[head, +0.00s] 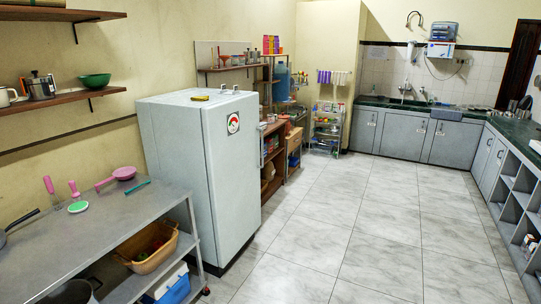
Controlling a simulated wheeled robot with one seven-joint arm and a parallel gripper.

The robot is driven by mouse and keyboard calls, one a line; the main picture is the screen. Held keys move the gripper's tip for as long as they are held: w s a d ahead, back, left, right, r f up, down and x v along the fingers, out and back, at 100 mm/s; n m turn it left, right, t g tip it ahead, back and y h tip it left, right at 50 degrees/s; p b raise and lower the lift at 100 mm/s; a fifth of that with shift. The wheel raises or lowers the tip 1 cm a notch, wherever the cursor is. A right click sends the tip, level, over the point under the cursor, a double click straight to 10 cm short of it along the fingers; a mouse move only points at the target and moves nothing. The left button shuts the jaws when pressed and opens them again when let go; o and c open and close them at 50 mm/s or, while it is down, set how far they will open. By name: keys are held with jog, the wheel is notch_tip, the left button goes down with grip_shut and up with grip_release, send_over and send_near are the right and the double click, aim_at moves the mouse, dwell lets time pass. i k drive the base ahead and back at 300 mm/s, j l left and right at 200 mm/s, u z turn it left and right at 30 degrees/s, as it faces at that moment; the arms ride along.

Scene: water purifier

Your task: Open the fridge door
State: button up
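A pale grey-blue fridge (180,165) stands against the left wall in the head view. Its door (232,170) faces right and looks shut. A round red, white and dark sticker (233,123) is on the upper part of the door. I cannot make out a handle clearly at this size. A small yellow item and other small things lie on the fridge top. My gripper and arm are not in view.
A metal table (95,235) with pink and green utensils stands left of the fridge, an orange basket (152,250) on its lower shelf. Shelves (272,160) stand beyond the fridge. Counters line the back and right. The tiled floor (370,225) before the door is clear.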

aim_at(231, 128)
jog(key=i+u, duration=0.1)
jog(key=i, duration=0.45)
jog(key=i+l+u, duration=0.1)
jog(key=i, duration=0.45)
jog(key=i+l+u, duration=0.1)
jog(key=i, duration=0.45)
jog(key=i+l+u, duration=0.1)
jog(key=i, duration=0.45)
jog(key=i+l+u, duration=0.15)
jog(key=i+u, duration=0.3)
jog(key=i+l+u, duration=0.25)
jog(key=u, duration=0.2)
jog(key=i+l+u, duration=0.25)
jog(key=l+u, duration=0.2)
jog(key=i+l+u, duration=0.2)
jog(key=l+u, duration=0.25)
jog(key=i+l+u, duration=0.2)
jog(key=l, duration=0.2)
jog(key=l+u, duration=0.25)
jog(key=l, duration=0.15)
